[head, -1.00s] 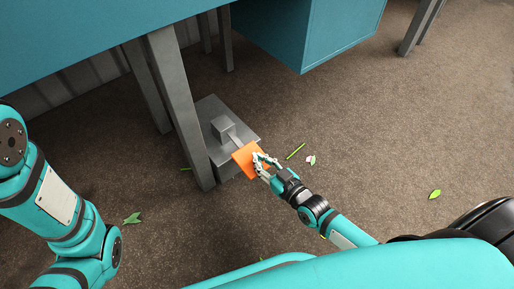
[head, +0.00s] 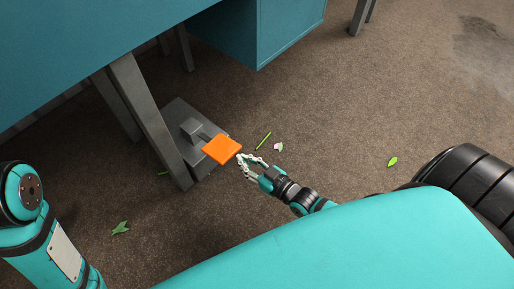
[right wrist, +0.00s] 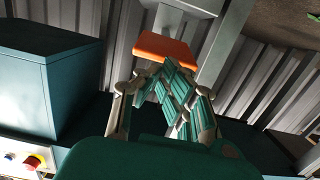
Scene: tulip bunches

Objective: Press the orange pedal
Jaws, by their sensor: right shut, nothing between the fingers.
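The orange pedal (head: 222,149) is a flat square plate on a grey arm from a grey metal base (head: 180,109) on the floor, beside a table leg. My right gripper (head: 241,157) is shut and empty, with its fingertips at the pedal's right corner in the head view. Whether they touch it I cannot tell. In the right wrist view the pedal (right wrist: 163,48) shows just beyond the closed fingertips (right wrist: 170,64). My left arm shows at the left edge of the head view, but its gripper is out of sight.
A teal table (head: 75,45) on grey legs (head: 150,120) stands over the left side, with a teal cabinet (head: 275,38) behind. Leaf and stem scraps lie on the brown floor, which is open to the right. A red button (right wrist: 35,162) shows in the right wrist view.

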